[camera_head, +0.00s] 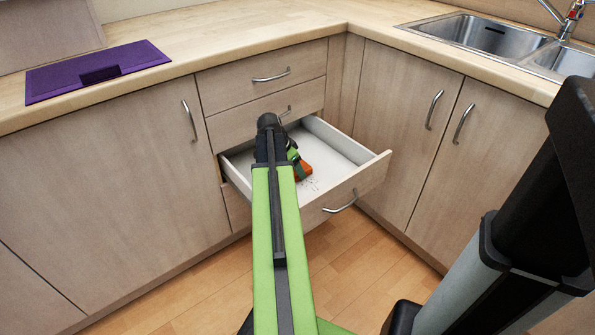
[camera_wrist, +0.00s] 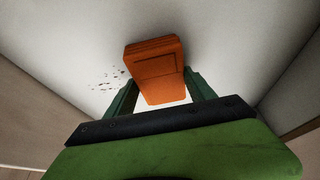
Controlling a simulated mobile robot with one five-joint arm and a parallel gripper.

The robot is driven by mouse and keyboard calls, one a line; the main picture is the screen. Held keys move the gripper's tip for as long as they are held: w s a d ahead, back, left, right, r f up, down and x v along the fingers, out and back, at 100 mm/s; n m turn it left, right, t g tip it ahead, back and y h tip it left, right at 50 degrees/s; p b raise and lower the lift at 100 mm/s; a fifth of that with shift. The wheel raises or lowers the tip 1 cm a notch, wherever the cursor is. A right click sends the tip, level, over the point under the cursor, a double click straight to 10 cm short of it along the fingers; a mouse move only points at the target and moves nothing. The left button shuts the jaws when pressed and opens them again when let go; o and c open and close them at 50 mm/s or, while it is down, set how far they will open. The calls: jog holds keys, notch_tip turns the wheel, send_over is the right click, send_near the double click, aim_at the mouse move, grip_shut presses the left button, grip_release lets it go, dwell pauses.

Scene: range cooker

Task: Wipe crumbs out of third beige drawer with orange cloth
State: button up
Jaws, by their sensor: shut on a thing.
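The third drawer (camera_head: 362,178) is pulled open, with a white inside and a beige front. My gripper (camera_head: 296,163) reaches into it from above, partly hidden by my arm. It is shut on the folded orange cloth (camera_head: 304,171). In the wrist view the cloth (camera_wrist: 156,72) sits between the green fingers of my gripper (camera_wrist: 160,97), over the white drawer floor (camera_wrist: 225,45). I cannot tell whether it touches the floor. Dark crumbs (camera_wrist: 107,82) lie to the left of the cloth in the wrist view. In the head view, crumbs (camera_head: 313,184) show just below the cloth.
Two closed drawers (camera_head: 262,78) are above the open one. Closed cupboard doors (camera_head: 400,95) stand close on its right, and another (camera_head: 105,170) on its left. The worktop above holds a purple object (camera_head: 95,72) and a sink (camera_head: 480,35).

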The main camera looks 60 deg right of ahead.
jog(key=shift+w+d, duration=0.4)
jog(key=shift+w, duration=0.4)
jog(key=shift+w+d, duration=0.35)
jog(key=shift+w, duration=0.45)
jog(key=shift+s+d+r, duration=0.1)
jog(key=shift+s+d, duration=0.35)
jog(key=shift+d, duration=0.4)
jog(key=shift+s+a, duration=0.35)
jog(key=shift+s, duration=0.3)
jog(key=shift+s+a, duration=0.35)
jog(key=shift+s, duration=0.3)
jog(key=shift+s+a, duration=0.3)
jog(key=shift+s, duration=0.35)
jog(key=shift+s+a, duration=0.3)
jog(key=shift+s, duration=0.4)
jog(key=shift+s+a, duration=0.3)
jog(key=shift+s, duration=0.45)
jog(key=shift+s+a, duration=0.55)
jog(key=shift+s, duration=0.5)
jog(key=shift+s+a, duration=0.55)
jog(key=shift+s, duration=0.5)
jog(key=shift+s+a, duration=0.55)
jog(key=shift+s, duration=0.5)
jog(key=shift+w, duration=0.1)
